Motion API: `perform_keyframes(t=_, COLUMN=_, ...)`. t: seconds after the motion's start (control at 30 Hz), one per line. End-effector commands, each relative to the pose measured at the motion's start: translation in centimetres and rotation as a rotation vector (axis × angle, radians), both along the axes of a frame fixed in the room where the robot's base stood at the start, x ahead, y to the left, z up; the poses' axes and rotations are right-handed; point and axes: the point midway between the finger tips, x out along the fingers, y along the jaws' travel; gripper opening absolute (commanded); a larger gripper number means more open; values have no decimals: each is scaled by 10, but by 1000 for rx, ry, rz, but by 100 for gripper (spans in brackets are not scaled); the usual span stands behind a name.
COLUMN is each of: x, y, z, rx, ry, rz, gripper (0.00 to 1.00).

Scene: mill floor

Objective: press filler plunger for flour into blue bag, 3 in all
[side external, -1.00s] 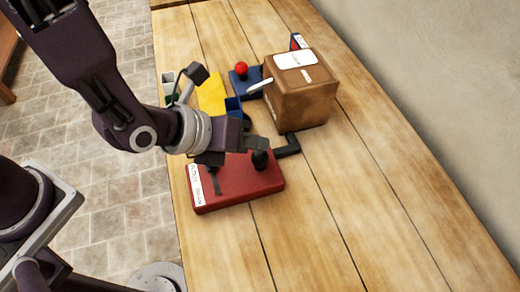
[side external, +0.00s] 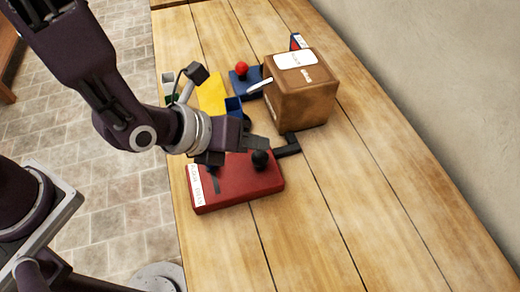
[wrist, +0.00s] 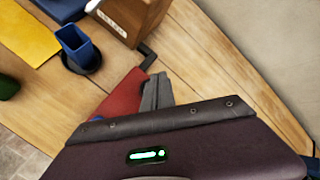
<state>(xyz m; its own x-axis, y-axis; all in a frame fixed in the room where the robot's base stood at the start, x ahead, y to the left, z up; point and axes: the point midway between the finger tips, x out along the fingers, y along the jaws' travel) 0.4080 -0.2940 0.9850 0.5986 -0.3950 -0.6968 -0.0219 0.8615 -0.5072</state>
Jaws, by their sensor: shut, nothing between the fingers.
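My gripper (side external: 262,143) is shut and empty, just above and beside the black round knob (side external: 260,159) on a red box (side external: 245,185); I cannot tell whether they touch. In the wrist view my fingers (wrist: 157,92) are together over the red box (wrist: 124,96), and the knob is hidden. The blue bag (side external: 234,107), open at the top, stands behind my gripper; in the wrist view it (wrist: 76,42) sits on a round black base (wrist: 88,66). A brown box (side external: 303,100) with white labels and a white lever (side external: 260,85) stands beyond. Which part is the plunger is unclear.
A yellow sheet (side external: 211,93) lies left of the blue bag. A blue base (side external: 246,86) with a red ball (side external: 241,69) is behind. A black bracket (side external: 287,147) lies before the brown box. The table's right and front (side external: 350,215) are clear.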

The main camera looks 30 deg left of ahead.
Motion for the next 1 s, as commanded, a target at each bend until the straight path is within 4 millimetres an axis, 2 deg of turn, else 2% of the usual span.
perform_keyframes(t=0.7, x=0, y=0, z=0, rx=0, ry=0, rz=0, gripper=0)
perform_keyframes(t=1.0, x=0, y=0, z=-9, rx=1, ry=1, rz=0, gripper=0)
